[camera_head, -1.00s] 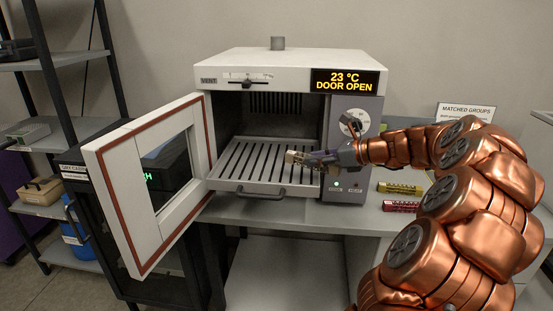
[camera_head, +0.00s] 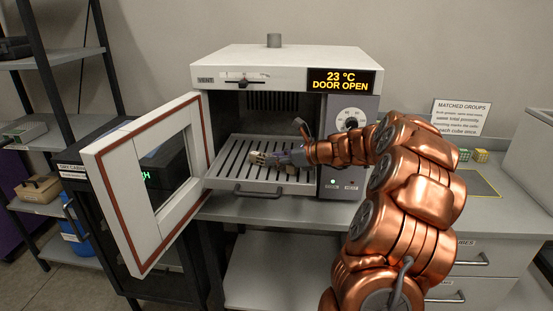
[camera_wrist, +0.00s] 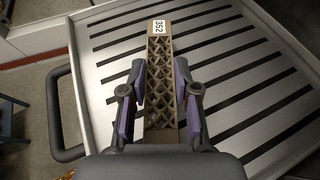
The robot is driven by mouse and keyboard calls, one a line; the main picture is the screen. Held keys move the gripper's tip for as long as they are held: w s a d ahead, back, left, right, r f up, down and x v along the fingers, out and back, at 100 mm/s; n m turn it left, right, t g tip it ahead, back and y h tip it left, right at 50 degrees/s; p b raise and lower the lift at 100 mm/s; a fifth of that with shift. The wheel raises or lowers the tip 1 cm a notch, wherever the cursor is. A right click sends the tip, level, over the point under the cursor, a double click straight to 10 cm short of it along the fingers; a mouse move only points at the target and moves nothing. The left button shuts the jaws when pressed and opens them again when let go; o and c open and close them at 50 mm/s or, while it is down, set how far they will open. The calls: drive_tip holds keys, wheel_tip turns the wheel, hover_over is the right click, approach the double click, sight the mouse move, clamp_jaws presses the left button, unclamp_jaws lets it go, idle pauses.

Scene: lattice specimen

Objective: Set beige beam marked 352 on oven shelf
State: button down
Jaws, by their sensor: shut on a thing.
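The beige lattice beam (camera_wrist: 160,75) shows its white label 352 at the far end in the wrist view. In the head view the beam (camera_head: 257,158) is a small tan piece at the tip of my gripper. My gripper (camera_wrist: 160,95) is shut on the beam, one purple-padded finger on each side. It is over the slotted oven shelf (camera_head: 228,178), which is pulled partly out of the open oven (camera_head: 285,75). The shelf's slots also show beneath the beam in the wrist view (camera_wrist: 95,60). I cannot tell whether the beam touches the shelf.
The oven door (camera_head: 150,180) stands open at the left. A handle (camera_head: 260,191) runs along the shelf's front. The control panel (camera_head: 350,145) is right of the opening. Small cubes (camera_head: 465,155) sit by a sign at the right. Much of the shelf is bare.

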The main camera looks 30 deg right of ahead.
drive_tip(key=shift+f, duration=0.15)
drive_tip(key=shift+f, duration=0.1)
drive_tip(key=c, duration=0.9)
unclamp_jaws()
drive_tip(key=shift+o, duration=0.2)
drive_tip(key=b+v, duration=0.1)
drive_tip(key=v, duration=1.1)
